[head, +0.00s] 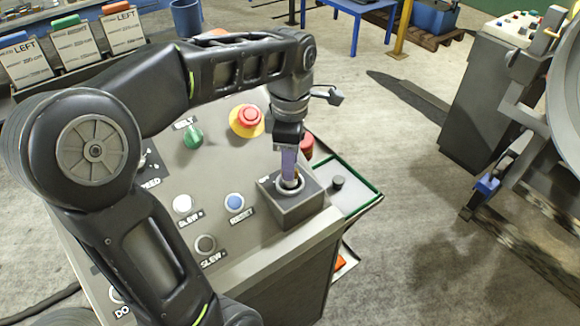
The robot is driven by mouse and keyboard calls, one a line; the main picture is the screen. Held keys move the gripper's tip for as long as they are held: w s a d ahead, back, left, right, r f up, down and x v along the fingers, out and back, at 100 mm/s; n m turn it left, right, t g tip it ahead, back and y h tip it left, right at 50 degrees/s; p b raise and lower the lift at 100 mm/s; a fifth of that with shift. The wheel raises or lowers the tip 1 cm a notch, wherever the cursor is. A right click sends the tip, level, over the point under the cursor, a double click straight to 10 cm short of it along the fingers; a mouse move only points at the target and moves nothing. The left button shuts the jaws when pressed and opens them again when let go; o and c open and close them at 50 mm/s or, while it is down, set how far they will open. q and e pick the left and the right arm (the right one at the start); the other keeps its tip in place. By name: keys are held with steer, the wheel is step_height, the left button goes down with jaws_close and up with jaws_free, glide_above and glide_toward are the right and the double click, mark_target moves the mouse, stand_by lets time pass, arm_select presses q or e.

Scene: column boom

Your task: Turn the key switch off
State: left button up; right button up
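The key switch (289,188) is a round, pale-ringed switch on top of a raised grey box (298,210) at the right front of the grey control panel. My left gripper (289,176) points down right over the switch, its fingertips at the ring. The fingers are seen nearly edge-on and cover most of the key, so its angle and whether they grip it cannot be told. A small label beside the switch is too small to read. My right gripper is not in view.
A red emergency button on a yellow base (247,120), a green knob (193,137), a white button (182,204) and a blue button (235,202) surround the box. A green-edged tray (352,190) adjoins the panel. Clear floor lies to the right, before another grey console (480,105).

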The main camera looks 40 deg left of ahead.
arm_select(q)
step_height(320, 180, up, 5)
steer(key=shift+r+p, duration=0.2)
steer(key=shift+p, duration=0.4)
